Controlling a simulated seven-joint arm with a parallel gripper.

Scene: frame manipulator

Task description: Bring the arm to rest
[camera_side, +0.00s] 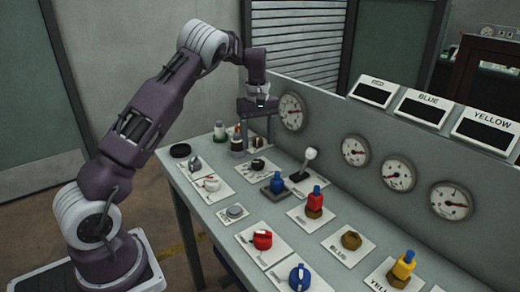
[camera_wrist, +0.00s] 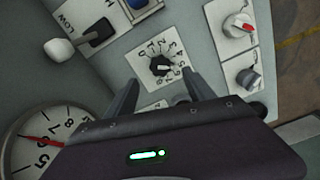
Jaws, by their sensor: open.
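My gripper (camera_side: 258,110) is above the far end of the grey bench, pointing down, with its fingers apart. In the wrist view the two fingers (camera_wrist: 160,90) are spread and nothing shows between them but the bench. A black dial knob on a numbered white plate (camera_wrist: 159,65) lies just beyond the fingertips, apart from them. The same dial (camera_side: 257,165) shows in the side view, below and in front of my gripper. My arm reaches up from its base at the left and bends over the bench.
A joystick lever (camera_side: 308,160), red and blue knobs (camera_side: 263,239) and colored connectors (camera_side: 314,202) stand along the bench (camera_side: 200,215). Small bottles (camera_side: 237,140) stand close by my gripper. A panel with round gauges (camera_side: 355,150) rises behind. The air above the bench is free.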

